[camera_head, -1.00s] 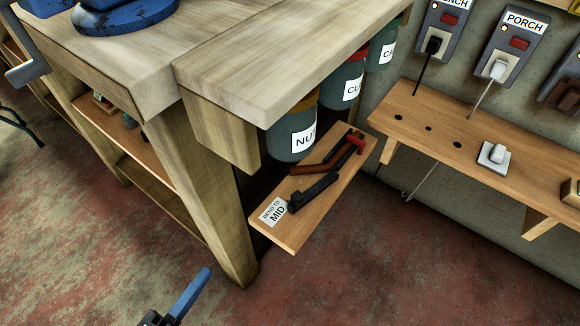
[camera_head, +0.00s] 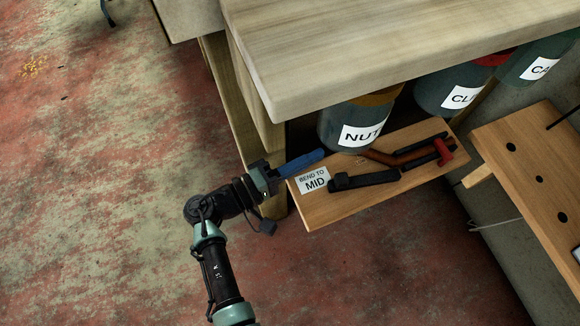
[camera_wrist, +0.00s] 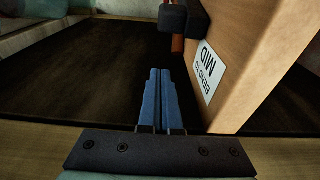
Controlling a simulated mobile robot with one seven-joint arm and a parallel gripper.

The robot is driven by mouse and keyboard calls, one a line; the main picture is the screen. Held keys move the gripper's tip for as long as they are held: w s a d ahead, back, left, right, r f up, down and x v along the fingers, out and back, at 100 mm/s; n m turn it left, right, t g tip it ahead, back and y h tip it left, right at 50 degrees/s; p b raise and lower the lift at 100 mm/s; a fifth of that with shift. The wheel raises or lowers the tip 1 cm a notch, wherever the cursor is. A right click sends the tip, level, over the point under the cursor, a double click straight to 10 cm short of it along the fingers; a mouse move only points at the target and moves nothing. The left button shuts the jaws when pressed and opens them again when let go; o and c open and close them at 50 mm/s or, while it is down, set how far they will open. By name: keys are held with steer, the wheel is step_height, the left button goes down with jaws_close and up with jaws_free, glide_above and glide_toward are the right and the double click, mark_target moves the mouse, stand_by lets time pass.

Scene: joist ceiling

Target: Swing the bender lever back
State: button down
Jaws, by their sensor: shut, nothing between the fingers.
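The bender lies on a wooden board (camera_head: 410,187) beside a label reading BEND TO MID (camera_head: 313,180). It has a black arm (camera_head: 365,180), a brown-red bar (camera_head: 385,158) and another black bar with a red end piece (camera_head: 443,151). Which part is the lever is hard to tell. My gripper (camera_head: 319,156), with blue fingers, is shut and empty at the board's left end, near the label. In the wrist view, my shut fingers (camera_wrist: 161,72) point along the board's side (camera_wrist: 275,60), apart from the black block (camera_wrist: 183,18) of the bender.
A thick wooden bench top (camera_head: 370,45) overhangs the board. Jars labelled NUT (camera_head: 345,115) and CL (camera_head: 450,90) hang under it, close behind the bender. A bench leg (camera_head: 272,150) stands behind my gripper. A shelf with holes (camera_head: 530,165) is at right. The floor in front is clear.

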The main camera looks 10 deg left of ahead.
mark_target(337, 186)
steer(key=shift+x, duration=1.15)
steer(key=shift+s+d, duration=0.25)
steer(key=shift+s, duration=0.3)
steer(key=shift+s+d, duration=0.2)
steer(key=shift+s, duration=0.4)
steer(key=shift+s+d, duration=0.3)
steer(key=shift+s, duration=0.45)
steer(key=shift+s+d+r+n+t+y+p, duration=0.1)
steer(key=shift+s+d+n+t+y+p, duration=0.2)
steer(key=shift+s+n+t+y+p, duration=0.15)
steer(key=shift+s+d+r+n+t+y+p, duration=0.1)
steer(key=shift+s+d+n+t+y+p, duration=0.2)
steer(key=shift+s+p, duration=0.25)
steer(key=shift+s+d+f, duration=0.2)
steer(key=shift+s+d, duration=0.25)
steer(key=shift+s, duration=0.1)
